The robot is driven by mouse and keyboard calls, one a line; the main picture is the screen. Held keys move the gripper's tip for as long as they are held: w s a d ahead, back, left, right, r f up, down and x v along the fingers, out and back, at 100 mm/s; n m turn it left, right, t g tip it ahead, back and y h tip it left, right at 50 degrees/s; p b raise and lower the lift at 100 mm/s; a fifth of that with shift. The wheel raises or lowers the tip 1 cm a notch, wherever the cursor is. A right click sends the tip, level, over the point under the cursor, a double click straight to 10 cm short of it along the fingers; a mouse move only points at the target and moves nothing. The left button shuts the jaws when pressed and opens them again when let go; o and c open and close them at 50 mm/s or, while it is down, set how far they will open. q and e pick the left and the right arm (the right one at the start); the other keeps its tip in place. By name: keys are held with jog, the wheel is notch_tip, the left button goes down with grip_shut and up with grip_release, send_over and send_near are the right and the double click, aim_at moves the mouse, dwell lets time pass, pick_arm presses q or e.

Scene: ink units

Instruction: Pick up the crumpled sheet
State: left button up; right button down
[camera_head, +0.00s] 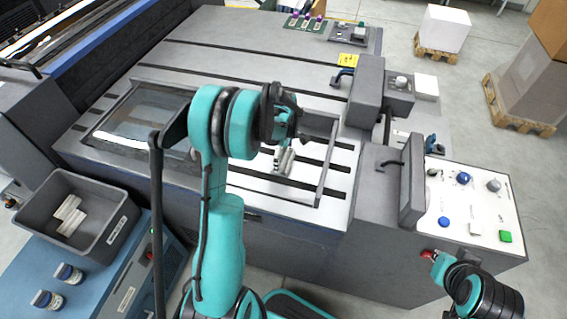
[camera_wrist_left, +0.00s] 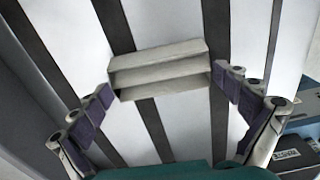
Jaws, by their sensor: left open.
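The crumpled sheet is a pale, pleated strip (camera_wrist_left: 158,72) on the slatted bed of the press in the left wrist view. It also shows as a small whitish piece (camera_head: 286,162) below my left gripper (camera_head: 281,150) in the head view. In the left wrist view my left gripper (camera_wrist_left: 165,84) is open, with one purple-padded finger at each end of the sheet. The fingertips are close to the ends; I cannot tell whether they touch. Part of my right arm shows at the bottom right of the head view, and its jaws cannot be made out.
A grey bin (camera_head: 105,228) with pale crumpled pieces (camera_head: 68,212) stands at the left, beside two small jars (camera_head: 57,287). A metal frame (camera_head: 327,170) and upright press housing (camera_head: 363,95) border the bed on the right. A control panel (camera_head: 475,205) stands further right.

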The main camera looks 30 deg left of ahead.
pick_arm(q)
jog(key=shift+f, duration=0.15)
jog(key=c, duration=0.6)
